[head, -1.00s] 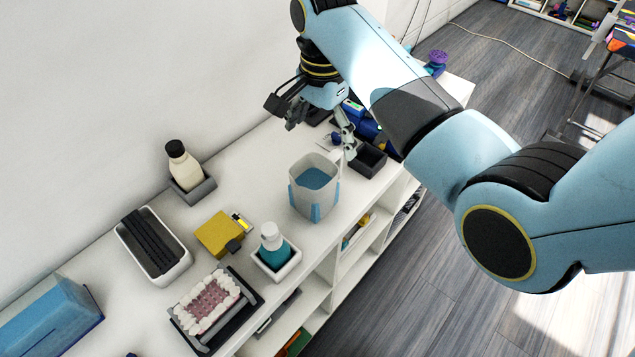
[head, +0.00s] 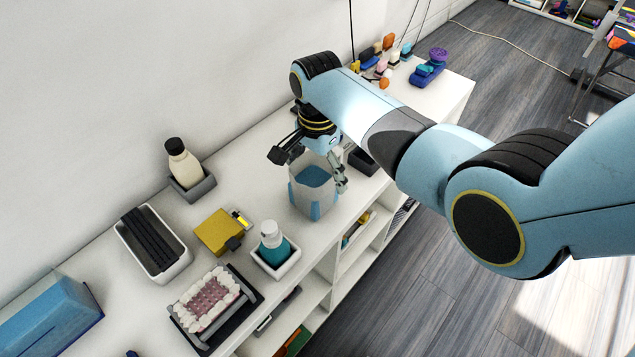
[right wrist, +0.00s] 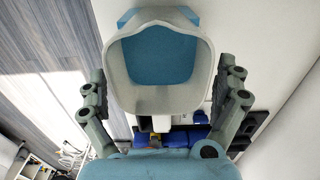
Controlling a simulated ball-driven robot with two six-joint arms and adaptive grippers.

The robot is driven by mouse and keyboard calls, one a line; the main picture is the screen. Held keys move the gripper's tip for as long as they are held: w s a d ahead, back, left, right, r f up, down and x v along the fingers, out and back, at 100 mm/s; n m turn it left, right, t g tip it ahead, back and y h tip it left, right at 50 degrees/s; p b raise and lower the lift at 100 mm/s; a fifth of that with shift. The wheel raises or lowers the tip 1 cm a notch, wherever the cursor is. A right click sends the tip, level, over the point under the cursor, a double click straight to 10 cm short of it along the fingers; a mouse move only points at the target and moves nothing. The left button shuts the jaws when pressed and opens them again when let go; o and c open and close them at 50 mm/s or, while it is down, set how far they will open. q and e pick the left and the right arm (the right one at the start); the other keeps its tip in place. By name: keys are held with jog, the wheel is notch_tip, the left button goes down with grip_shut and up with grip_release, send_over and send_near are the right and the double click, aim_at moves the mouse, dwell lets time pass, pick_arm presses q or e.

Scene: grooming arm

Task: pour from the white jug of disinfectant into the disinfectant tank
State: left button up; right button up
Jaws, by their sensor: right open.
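The white jug (head: 300,198) stands upright on the white shelf top, with blue liquid inside and blue strips on its side. My right gripper (head: 313,170) is open at the jug's far upper side, pointing down, with one finger on either side. In the right wrist view the jug (right wrist: 158,97) lies between the two spread fingers (right wrist: 165,85), with visible gaps, so it is not gripped. I cannot tell for sure which container is the disinfectant tank; a white open bin (head: 186,262) holding black bars stands to the left. My left gripper is out of view.

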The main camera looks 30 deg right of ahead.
jog(key=c, duration=1.4)
jog(key=shift+o, duration=0.2)
jog(key=shift+r, duration=0.15)
